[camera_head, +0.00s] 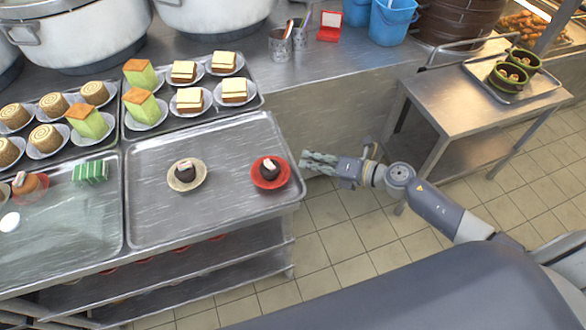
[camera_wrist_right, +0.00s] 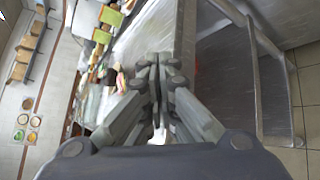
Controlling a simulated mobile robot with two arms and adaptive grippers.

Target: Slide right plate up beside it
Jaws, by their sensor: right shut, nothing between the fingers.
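A red plate (camera_head: 268,186) with a small dark cake (camera_head: 270,167) sits near the right edge of a metal tray (camera_head: 225,228). A cream plate (camera_head: 182,187) with a similar dark cake (camera_head: 186,172) sits to its left on the same tray, with a clear gap between the two plates. My right gripper (camera_head: 304,160) is shut and empty, just right of the tray's right edge and apart from the red plate. Its closed fingers also show in the right wrist view (camera_wrist_right: 156,64). My left gripper is out of view.
A back tray (camera_head: 190,122) holds several plated cakes. Trays at the left hold rolls and a green-striped cake (camera_head: 90,172). Large pots (camera_head: 80,38) stand behind. A side table (camera_head: 455,92) with green bowls stands at the right. The front of the middle tray is bare.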

